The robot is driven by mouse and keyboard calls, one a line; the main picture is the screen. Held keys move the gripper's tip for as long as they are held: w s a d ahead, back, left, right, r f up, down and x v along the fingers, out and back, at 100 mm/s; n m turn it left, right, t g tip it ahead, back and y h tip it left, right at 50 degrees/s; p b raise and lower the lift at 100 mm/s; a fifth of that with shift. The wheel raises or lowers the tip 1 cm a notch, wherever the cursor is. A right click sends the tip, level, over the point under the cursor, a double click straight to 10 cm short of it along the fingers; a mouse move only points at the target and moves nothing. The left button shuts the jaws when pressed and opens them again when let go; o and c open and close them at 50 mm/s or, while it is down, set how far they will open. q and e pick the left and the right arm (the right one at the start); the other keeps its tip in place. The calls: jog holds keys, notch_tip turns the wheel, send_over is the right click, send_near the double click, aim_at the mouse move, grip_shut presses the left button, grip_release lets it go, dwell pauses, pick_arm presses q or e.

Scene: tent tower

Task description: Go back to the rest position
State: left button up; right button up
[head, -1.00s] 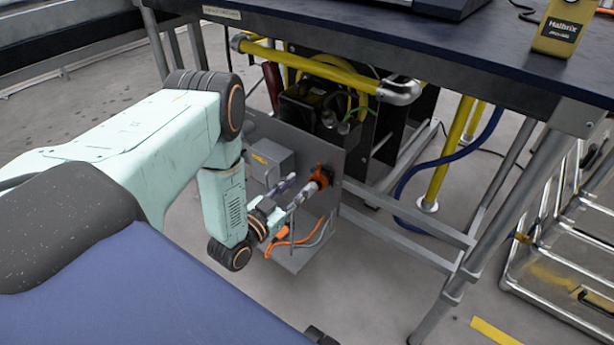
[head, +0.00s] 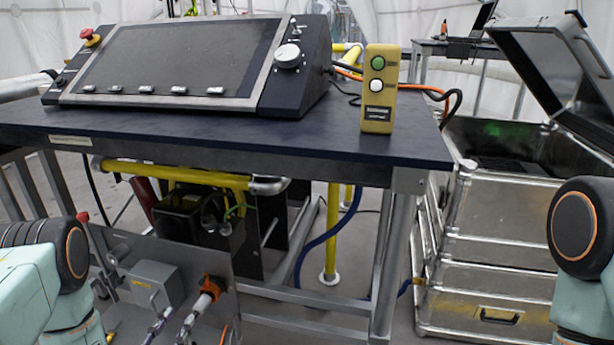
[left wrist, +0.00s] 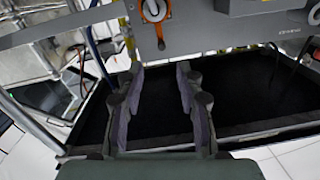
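My left gripper (head: 178,318) shows low in the head view, in front of the grey panel (head: 238,318) under the table. In the left wrist view its two dark fingers (left wrist: 160,68) stand apart with nothing between them. An orange fitting (head: 210,287) sits on the panel, just beyond the fingers. An orange part also shows at the top of the left wrist view (left wrist: 166,11), ahead of the fingertips and apart from them. My right arm shows at the right edge of the head view, but its gripper is out of frame.
A dark table (head: 210,138) bears a control console (head: 175,60) and a yellow button box (head: 380,90). Yellow pipes (head: 332,235) and a blue hose (head: 302,250) run underneath. Metal cases (head: 500,215), the top one open, stand at right, close to my right arm.

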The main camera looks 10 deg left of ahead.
pick_arm(q)
jog(key=s+d+f+n+g+p, duration=0.25)
jog(key=s+d+f+g, duration=0.35)
jog(key=s+f+g, duration=0.6)
jog(key=s+d+r+n+g+p, duration=0.1)
jog(key=s+d+r+g+p, duration=0.15)
jog(key=s, duration=0.45)
jog(key=s+d+r+g+p, duration=0.1)
jog(key=s+d+r+g, duration=0.25)
jog(key=s, duration=0.45)
notch_tip(320, 180, up, 7)
jog(key=s+d+p, duration=0.1)
jog(key=p, duration=0.1)
jog(key=shift+s+m+y+p, duration=0.25)
jog(key=shift+m+y+p, duration=0.1)
jog(key=shift+m, duration=0.1)
